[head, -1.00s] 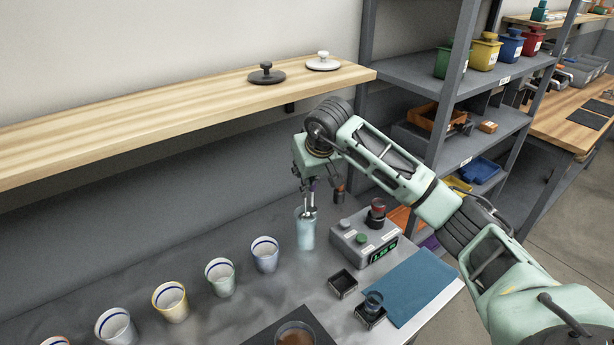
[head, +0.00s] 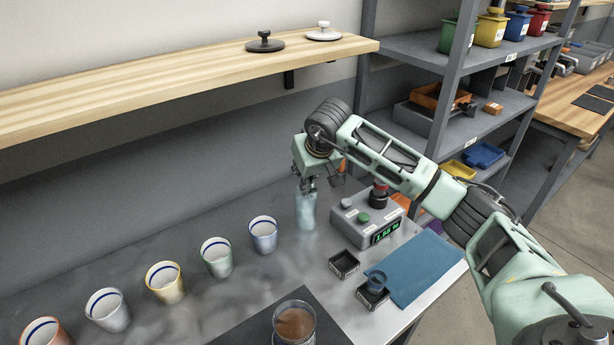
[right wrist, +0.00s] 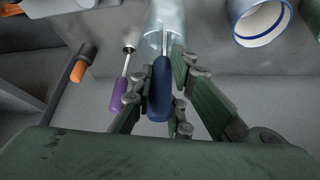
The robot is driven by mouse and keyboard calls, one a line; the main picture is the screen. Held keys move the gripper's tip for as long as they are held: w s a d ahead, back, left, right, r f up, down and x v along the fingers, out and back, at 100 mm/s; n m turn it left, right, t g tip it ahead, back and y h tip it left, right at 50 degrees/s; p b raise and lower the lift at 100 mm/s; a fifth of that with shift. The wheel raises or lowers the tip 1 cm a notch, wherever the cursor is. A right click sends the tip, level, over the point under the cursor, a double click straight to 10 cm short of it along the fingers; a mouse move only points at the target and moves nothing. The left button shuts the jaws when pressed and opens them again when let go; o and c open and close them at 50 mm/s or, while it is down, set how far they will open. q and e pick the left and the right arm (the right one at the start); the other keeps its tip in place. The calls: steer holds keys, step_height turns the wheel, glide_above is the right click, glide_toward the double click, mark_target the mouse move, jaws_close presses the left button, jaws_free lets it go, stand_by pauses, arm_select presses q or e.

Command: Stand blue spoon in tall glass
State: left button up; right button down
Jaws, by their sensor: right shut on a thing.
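The tall glass (head: 306,212) is pale blue and stands upright on the grey bench, left of the control box. My right gripper (head: 308,187) is at its top, pointing down. In the right wrist view, my right gripper (right wrist: 158,108) is shut on the blue spoon (right wrist: 160,90) by its dark blue handle. The spoon's metal stem points towards the tall glass (right wrist: 168,22) and overlaps it. I cannot tell how far the stem is inside; its end is hidden. My left gripper does not show.
A purple-handled tool (right wrist: 119,95) and an orange-and-black one (right wrist: 82,65) are close beside the gripper. The control box (head: 368,216) stands right of the glass. Several striped cups (head: 263,235) line the bench to the left. A wooden shelf (head: 180,75) runs above.

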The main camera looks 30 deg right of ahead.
steer(key=c, duration=1.6)
jaws_free()
steer(key=v, duration=1.2)
steer(key=shift+s+f, duration=0.1)
